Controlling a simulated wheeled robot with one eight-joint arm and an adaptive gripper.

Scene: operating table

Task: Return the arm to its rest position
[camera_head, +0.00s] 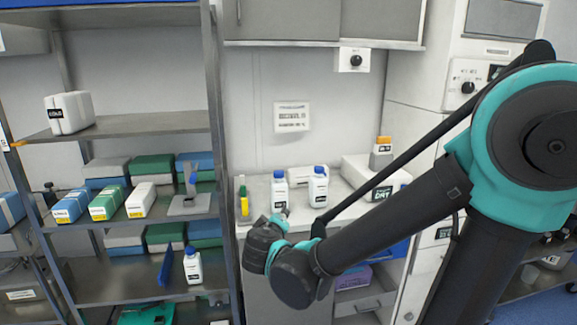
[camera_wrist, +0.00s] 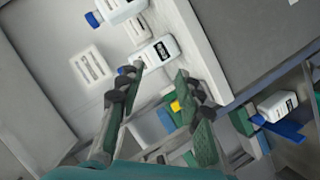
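My arm reaches in from the right in the head view, bent at a large teal joint and sloping down to the left. Its wrist end is in front of the white counter (camera_head: 258,190). In the wrist view my gripper (camera_wrist: 158,85) has its two dark fingers spread apart, with nothing held between them. In the head view the fingers are mostly hidden by the wrist. A white bottle with a blue cap (camera_wrist: 158,52) appears beyond the fingertips in the wrist view. Two such bottles, a left one (camera_head: 279,191) and a right one (camera_head: 318,188), stand upright on the counter behind my wrist.
A metal shelf rack (camera_head: 150,124) with several boxes stands left of my wrist. Another white bottle (camera_head: 193,266) stands on its lower shelf. A yellow-green item (camera_head: 244,202) stands at the counter's left end. A white labelled box (camera_head: 376,180) and an orange-topped bottle (camera_head: 381,155) are at the right.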

